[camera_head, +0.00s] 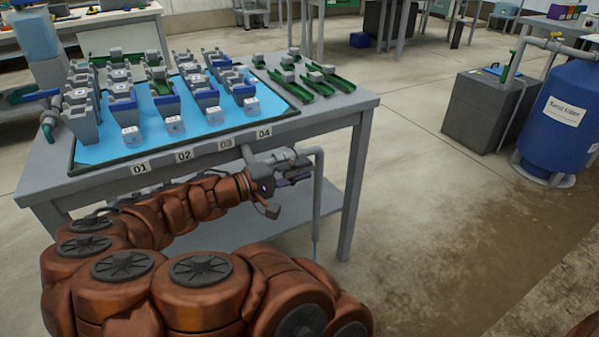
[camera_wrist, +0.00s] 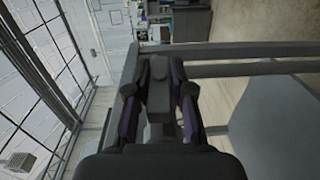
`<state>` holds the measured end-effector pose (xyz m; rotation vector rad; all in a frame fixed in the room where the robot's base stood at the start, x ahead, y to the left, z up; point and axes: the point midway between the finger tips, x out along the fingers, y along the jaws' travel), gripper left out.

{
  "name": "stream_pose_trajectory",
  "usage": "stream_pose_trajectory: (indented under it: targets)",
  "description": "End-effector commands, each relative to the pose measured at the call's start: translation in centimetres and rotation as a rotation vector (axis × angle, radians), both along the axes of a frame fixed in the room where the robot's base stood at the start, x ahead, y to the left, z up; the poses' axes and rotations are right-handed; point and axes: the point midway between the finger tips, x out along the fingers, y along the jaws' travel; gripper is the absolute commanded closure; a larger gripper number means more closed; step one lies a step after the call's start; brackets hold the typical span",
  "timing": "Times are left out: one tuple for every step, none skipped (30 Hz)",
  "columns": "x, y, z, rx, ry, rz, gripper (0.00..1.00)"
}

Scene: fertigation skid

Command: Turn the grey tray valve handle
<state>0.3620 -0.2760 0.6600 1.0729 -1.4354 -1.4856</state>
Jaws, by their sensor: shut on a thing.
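My gripper (camera_head: 290,172) is at the table's front edge, just below the label 04. It also shows in the wrist view (camera_wrist: 160,92), with one dark finger on each side of a grey valve handle (camera_wrist: 158,78). The fingers are shut on the handle. In the head view the handle is mostly hidden by the gripper and hard to tell from it. A grey drain pipe (camera_head: 318,195) bends down just right of the gripper.
The grey table (camera_head: 335,108) carries a blue tray (camera_head: 215,123) with several grey and blue holders and white cubes. Green channels (camera_head: 315,82) lie at its right. A blue sand filter tank (camera_head: 562,120) and a grey box (camera_head: 490,108) stand at right. The floor between is clear.

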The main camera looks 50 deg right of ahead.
Motion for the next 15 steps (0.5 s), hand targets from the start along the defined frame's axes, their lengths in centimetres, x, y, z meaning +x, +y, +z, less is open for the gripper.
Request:
stream_pose_trajectory:
  targets:
    - [0.09, 0.01, -0.06, -0.005, 0.003, 0.003, 1.0]
    - [0.09, 0.01, -0.05, -0.007, 0.003, 0.003, 1.0]
    - [0.08, 0.02, -0.04, -0.01, 0.004, 0.002, 1.0]
    - [0.08, 0.02, -0.03, -0.011, 0.004, 0.002, 1.0]
    - [0.08, 0.02, -0.02, -0.012, 0.004, 0.002, 1.0]
    - [0.07, 0.01, -0.01, -0.012, 0.004, 0.002, 1.0]
    - [0.07, 0.01, -0.01, -0.012, 0.004, 0.002, 1.0]
    - [0.07, 0.01, 0.0, -0.012, 0.004, 0.002, 1.0]
    - [0.07, 0.01, 0.0, -0.012, 0.004, 0.002, 1.0]
    - [0.06, 0.01, 0.0, -0.012, 0.004, 0.002, 1.0]
    - [0.06, 0.01, 0.0, -0.012, 0.004, 0.002, 1.0]
    - [0.06, 0.01, 0.0, -0.012, 0.004, 0.002, 1.0]
    - [0.06, 0.01, 0.0, -0.012, 0.004, 0.002, 1.0]
    - [0.06, 0.01, 0.0, -0.012, 0.004, 0.002, 1.0]
    - [0.04, 0.01, 0.01, -0.012, 0.004, 0.001, 0.77]
